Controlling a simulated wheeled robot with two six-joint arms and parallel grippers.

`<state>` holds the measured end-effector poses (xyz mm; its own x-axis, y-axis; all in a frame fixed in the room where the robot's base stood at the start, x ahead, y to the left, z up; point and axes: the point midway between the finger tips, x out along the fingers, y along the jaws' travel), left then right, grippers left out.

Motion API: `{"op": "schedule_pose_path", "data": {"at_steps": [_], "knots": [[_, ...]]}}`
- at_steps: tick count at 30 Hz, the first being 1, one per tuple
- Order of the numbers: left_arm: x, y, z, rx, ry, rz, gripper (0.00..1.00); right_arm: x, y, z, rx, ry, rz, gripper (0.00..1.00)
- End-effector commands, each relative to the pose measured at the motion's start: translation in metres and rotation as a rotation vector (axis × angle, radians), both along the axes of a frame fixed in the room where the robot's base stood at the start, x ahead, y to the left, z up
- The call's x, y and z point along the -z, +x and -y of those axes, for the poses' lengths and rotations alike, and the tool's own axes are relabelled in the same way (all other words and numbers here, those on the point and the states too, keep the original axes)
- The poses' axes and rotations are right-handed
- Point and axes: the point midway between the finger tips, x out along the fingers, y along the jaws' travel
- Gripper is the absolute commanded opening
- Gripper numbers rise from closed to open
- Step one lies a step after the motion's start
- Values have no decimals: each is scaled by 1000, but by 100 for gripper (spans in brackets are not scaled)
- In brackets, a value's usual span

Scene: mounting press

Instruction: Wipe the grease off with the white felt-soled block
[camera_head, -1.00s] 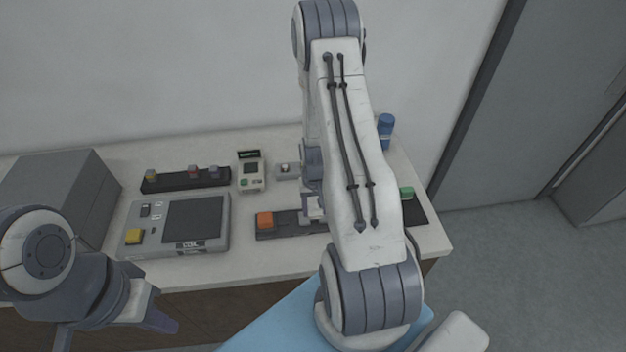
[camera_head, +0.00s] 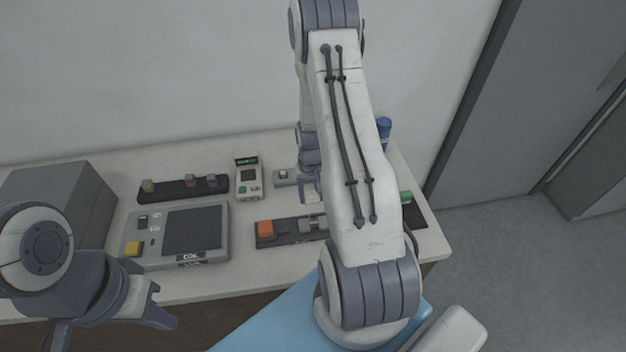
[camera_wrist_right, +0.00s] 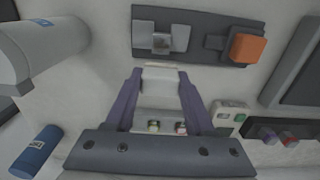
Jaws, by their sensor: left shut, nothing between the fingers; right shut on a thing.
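My right gripper (camera_head: 308,190) is in the head view, partly behind my own right arm, above the bench. In the right wrist view, its purple fingers (camera_wrist_right: 160,78) are shut on a pale white block (camera_wrist_right: 160,82). The felt sole cannot be made out. A dark rail (camera_head: 268,242) with an orange block (camera_head: 265,228) and a grey metal fitting (camera_head: 308,226) lies in front of the gripper; the rail also shows in the wrist view (camera_wrist_right: 200,48), apart from the held block. No grease can be made out. My left gripper (camera_head: 155,305) is shut and empty at lower left, near the bench's front edge.
Left of the rail is a grey panel device (camera_head: 218,247) with a yellow button. Behind stand a knob rack (camera_head: 170,194), a small meter (camera_head: 249,180) and a small grey unit (camera_head: 284,178). A blue bottle (camera_head: 384,128) and a green block (camera_head: 405,197) are at right.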

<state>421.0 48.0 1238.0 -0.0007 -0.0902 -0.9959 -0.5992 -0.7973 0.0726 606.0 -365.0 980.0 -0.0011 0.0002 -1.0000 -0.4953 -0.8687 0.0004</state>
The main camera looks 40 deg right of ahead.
Motion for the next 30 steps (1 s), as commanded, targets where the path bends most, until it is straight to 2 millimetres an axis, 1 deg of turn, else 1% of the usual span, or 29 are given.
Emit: {"op": "schedule_pose_path", "data": {"at_steps": [1,13,16,30], "knots": [[-7,0,0,1,1,-1,0,-8,0,-1,-2,0,0,2],[-32,0,0,1,0,0,0,-42,3,-4,-7,0,1,2],[-34,0,0,1,0,0,0,-45,3,-4,-8,0,0,2],[-33,0,0,1,0,0,0,-44,3,-4,-7,0,0,2]]}}
